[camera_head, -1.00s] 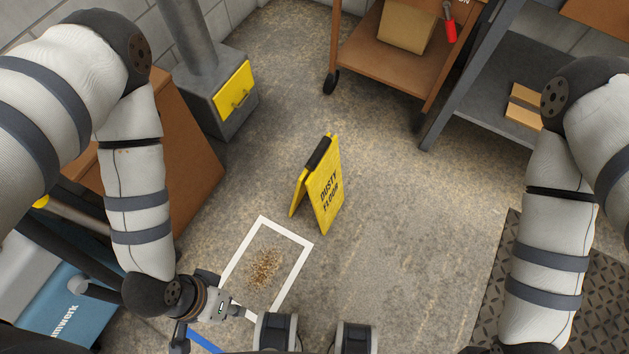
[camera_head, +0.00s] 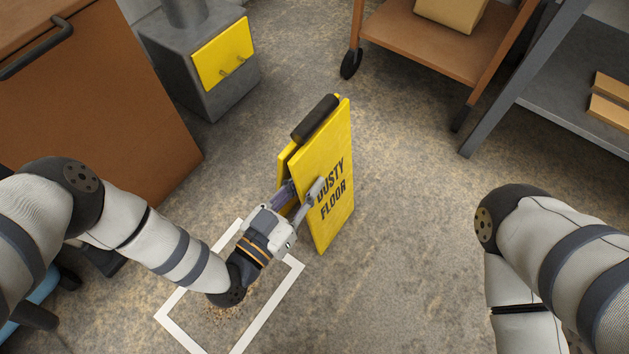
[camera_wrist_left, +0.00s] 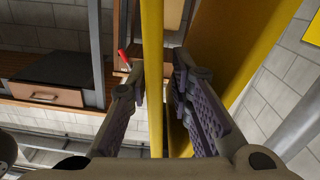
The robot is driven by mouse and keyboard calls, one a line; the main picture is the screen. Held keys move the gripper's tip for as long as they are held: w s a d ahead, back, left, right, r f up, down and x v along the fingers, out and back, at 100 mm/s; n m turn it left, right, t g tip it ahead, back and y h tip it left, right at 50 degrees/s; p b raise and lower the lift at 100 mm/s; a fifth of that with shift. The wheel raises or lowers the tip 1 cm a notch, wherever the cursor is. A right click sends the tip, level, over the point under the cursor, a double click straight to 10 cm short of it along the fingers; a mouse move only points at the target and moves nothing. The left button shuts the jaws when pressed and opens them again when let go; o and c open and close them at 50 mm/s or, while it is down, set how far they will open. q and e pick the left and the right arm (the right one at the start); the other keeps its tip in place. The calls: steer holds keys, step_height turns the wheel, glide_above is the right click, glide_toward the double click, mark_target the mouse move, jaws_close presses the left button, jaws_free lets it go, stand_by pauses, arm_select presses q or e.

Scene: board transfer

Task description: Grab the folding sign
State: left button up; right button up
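The yellow folding sign (camera_head: 328,215), lettered "DUSTY FLOOR", stands on the floor near the middle of the head view, with a dark handle (camera_head: 316,118) on top. My left gripper (camera_head: 304,190) is at the sign's near side edge, one finger in front of the lettered panel and one between the two panels. In the left wrist view, the open fingers (camera_wrist_left: 160,85) straddle one yellow panel (camera_wrist_left: 152,60) edge-on, with gaps beside it. The other panel (camera_wrist_left: 240,45) is to the right of the fingers. My right gripper is out of view.
A white frame (camera_head: 273,308) with brown debris (camera_head: 222,312) is on the floor below my left wrist. A brown cabinet (camera_head: 110,100) and grey stove (camera_head: 190,65) stand at left. A brown cart (camera_head: 430,45) and grey shelf (camera_head: 570,110) stand at right. Floor right of the sign is clear.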

mark_target(323, 165)
arm_select(q)
steer(key=b+x, duration=0.1)
steer(key=x, duration=0.4)
steer(key=shift+d+r+b, duration=0.15)
steer(key=shift+r+b, duration=0.05)
steer(key=shift+b, duration=0.1)
jaws_close()
steer(key=shift+r, duration=0.15)
